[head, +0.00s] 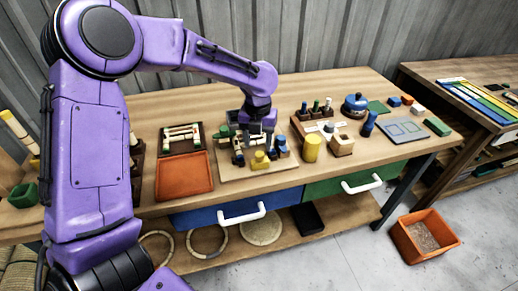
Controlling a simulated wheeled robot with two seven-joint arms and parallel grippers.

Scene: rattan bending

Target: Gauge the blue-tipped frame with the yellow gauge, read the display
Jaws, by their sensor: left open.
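My left gripper (257,143) points down, open, over the light wooden board (230,173) on the bench. Just below and in front of it, a yellow piece (260,161) stands on the board; it may be the yellow gauge. Blue pieces (281,148) are just right of the gripper. Pale rods and dark blocks lie behind and left of it, partly hidden by the gripper. I cannot tell whether the fingers touch anything. The blue-tipped frame and a display reading cannot be made out. My right gripper is out of view.
An orange tray (184,178) lies left of the board. A yellow cylinder (312,148), a wooden block (341,145) and a grey panel (404,131) are to the right. Blue and green drawers with white handles are below. An orange bin (402,240) stands on the floor.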

